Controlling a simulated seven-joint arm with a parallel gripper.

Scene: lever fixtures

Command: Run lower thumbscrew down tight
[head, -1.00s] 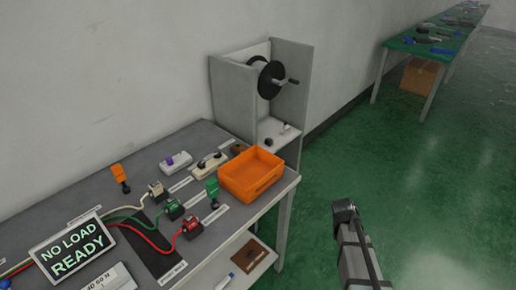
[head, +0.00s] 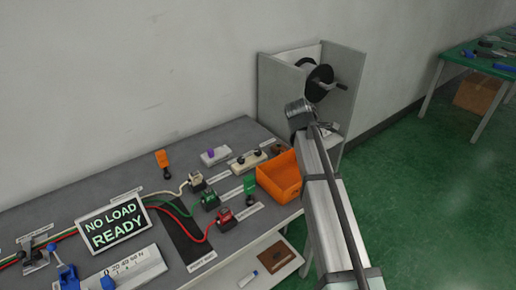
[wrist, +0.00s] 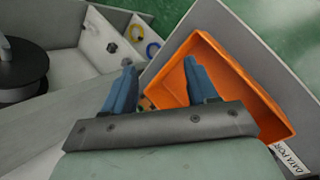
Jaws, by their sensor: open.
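My gripper (wrist: 158,66) shows in the wrist view with its two blue fingers apart and nothing between them. It is above the table's end, between the orange bin (wrist: 195,92) and the grey cabinet. A small dark knob (wrist: 112,47) sits on the cabinet's white inner surface, beyond the fingertips and apart from them. I cannot tell for certain whether it is the lower thumbscrew. In the head view my arm covers part of the cabinet (head: 277,95) and its lower interior, and the gripper itself is hidden.
A black reel with a crank (head: 320,82) is in the cabinet's upper part. Yellow (wrist: 137,31) and blue (wrist: 153,48) rings lie near the knob. The table holds coloured connectors with cables and a display (head: 112,222) reading "NO LOAD READY".

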